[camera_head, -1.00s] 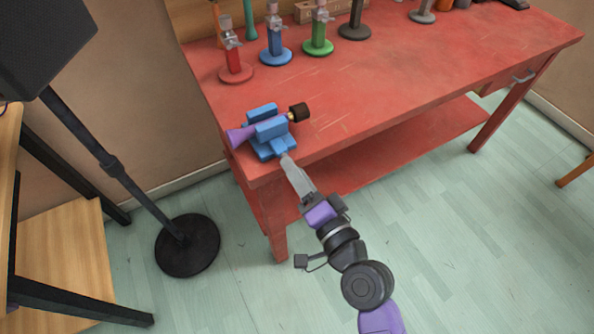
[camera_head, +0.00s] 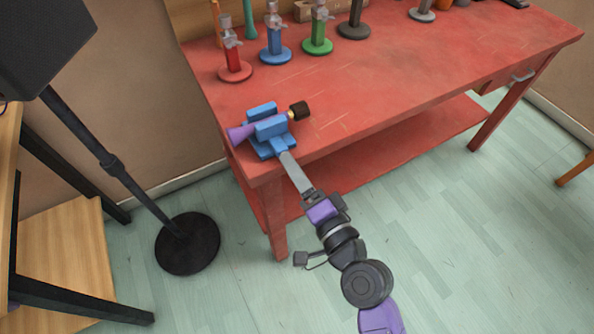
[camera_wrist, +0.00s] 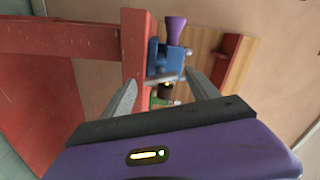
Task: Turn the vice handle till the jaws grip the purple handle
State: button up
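A blue vice (camera_head: 270,143) sits at the front left corner of the red table. A mallet lies across it, with its flared purple handle (camera_head: 241,134) between the two blue jaws and its dark head (camera_head: 299,111) sticking out to the right. My gripper (camera_head: 286,156) reaches up to the front of the vice. In the wrist view the two grey fingers of my gripper (camera_wrist: 161,77) are apart, with the vice (camera_wrist: 168,60) beyond them. A thin grey bar, seemingly the vice handle (camera_wrist: 165,79), spans between the fingertips. I cannot tell whether the fingers touch it.
Red, blue and green stands with clamps (camera_head: 318,45) and a dark stand (camera_head: 354,30) stand along the table's back. The red tabletop (camera_head: 390,75) right of the vice is clear. A black speaker (camera_head: 45,40) on a round-based pole stands left.

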jog(key=b+v, duration=0.2)
jog(key=v, duration=0.5)
jog(key=shift+s+d, duration=0.25)
jog(key=shift+s, duration=0.05)
dwell(0.5)
